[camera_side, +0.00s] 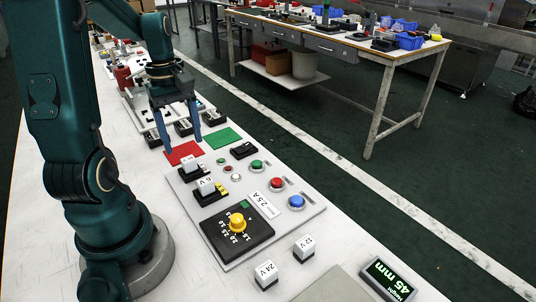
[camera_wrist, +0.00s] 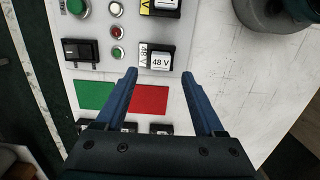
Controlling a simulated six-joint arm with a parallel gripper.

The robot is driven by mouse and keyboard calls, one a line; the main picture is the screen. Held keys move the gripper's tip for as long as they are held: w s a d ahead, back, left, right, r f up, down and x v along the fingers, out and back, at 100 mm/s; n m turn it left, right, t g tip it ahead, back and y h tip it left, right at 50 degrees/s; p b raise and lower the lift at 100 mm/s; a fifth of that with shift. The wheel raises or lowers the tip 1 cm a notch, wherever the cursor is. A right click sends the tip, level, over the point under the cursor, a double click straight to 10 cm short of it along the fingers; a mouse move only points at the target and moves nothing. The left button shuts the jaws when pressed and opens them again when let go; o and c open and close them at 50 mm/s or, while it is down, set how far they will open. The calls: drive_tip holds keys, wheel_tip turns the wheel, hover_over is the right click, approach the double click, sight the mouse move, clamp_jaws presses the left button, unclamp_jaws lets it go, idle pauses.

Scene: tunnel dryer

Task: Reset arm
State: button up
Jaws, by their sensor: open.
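My gripper (camera_side: 181,143) is open and empty, hanging above the bench near the red patch (camera_side: 183,153) and green patch (camera_side: 223,138). In the wrist view the jaws (camera_wrist: 160,73) are spread apart. A white block marked 48 V (camera_wrist: 160,61) shows between the fingertips in the picture, seated in a black socket. In the side view this block (camera_side: 190,164) stands on the grey panel (camera_side: 310,204), apart from the fingers. The height between fingertips and panel is hard to judge.
A block marked 6 V (camera_side: 206,186) sits on the panel beside a yellow knob (camera_side: 237,222). Loose blocks marked 12 V (camera_side: 304,248) and 24 V (camera_side: 266,275) stand in front. A display (camera_side: 389,279) reads 45 mm. Several black devices and a red-topped container (camera_side: 123,76) lie behind my gripper.

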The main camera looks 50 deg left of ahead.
drive_tip(key=shift+r, duration=0.35)
drive_tip(key=shift+w+d+r, duration=0.15)
drive_tip(key=shift+w+d, duration=0.05)
drive_tip(key=shift+w, duration=0.05)
drive_tip(key=s+d+r+m+t, duration=0.1)
drive_tip(key=d+r+m+t, duration=0.1)
drive_tip(key=d+m, duration=0.7)
drive_tip(key=s+d+r+m+t+y, duration=0.1)
drive_tip(key=d+r+m+t, duration=0.2)
drive_tip(key=d+m, duration=0.6)
drive_tip(key=shift+r+t, duration=0.3)
drive_tip(key=shift+r, duration=0.35)
